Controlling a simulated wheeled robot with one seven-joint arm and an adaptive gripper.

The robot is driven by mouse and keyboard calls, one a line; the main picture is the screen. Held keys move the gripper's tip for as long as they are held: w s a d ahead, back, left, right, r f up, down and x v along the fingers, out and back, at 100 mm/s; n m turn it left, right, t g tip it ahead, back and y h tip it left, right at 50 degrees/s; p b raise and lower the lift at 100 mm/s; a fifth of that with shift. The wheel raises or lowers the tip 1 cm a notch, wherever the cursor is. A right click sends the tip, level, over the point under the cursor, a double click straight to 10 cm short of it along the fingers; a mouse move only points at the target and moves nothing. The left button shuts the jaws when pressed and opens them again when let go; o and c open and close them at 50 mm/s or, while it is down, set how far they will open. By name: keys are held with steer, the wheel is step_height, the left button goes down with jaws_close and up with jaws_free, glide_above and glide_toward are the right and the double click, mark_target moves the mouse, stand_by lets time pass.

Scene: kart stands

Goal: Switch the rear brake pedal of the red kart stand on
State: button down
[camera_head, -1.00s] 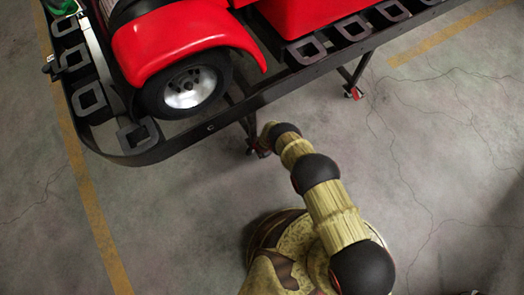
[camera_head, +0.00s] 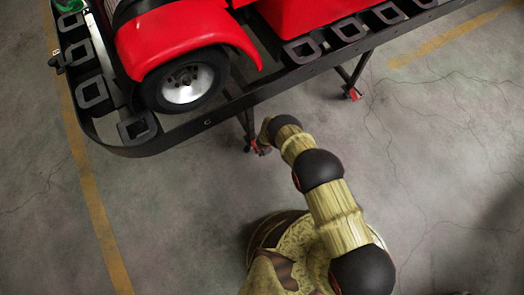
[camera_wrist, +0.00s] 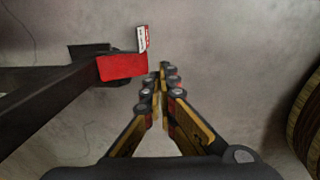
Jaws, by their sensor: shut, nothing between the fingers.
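The red kart (camera_head: 190,35) sits on a black stand (camera_head: 208,122) with legs on castors. A castor with red parts (camera_head: 254,143) is at the near leg's foot. In the wrist view, that leg (camera_wrist: 50,97) comes in from the left and ends at a red block (camera_wrist: 123,67). A small red-and-white tab (camera_wrist: 142,38) stands up at the block's far right corner; I take it for the brake pedal. My gripper (camera_wrist: 161,76) is shut and empty, its tips just right of the red block, with contact unclear. In the head view my gripper is mostly hidden by my arm.
Another castor with red parts (camera_head: 351,94) stands at a leg farther right. The stand's frame overhangs the near castor. The grey concrete floor (camera_head: 440,170) is clear to the right, with yellow lines painted on it.

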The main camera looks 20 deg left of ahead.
step_height(320, 180, up, 6)
steer(key=s+d+p, duration=0.2)
steer(key=p, duration=0.1)
steer(key=shift+d+r, duration=0.2)
steer(key=shift+d, duration=0.2)
steer(key=shift+s, duration=0.1)
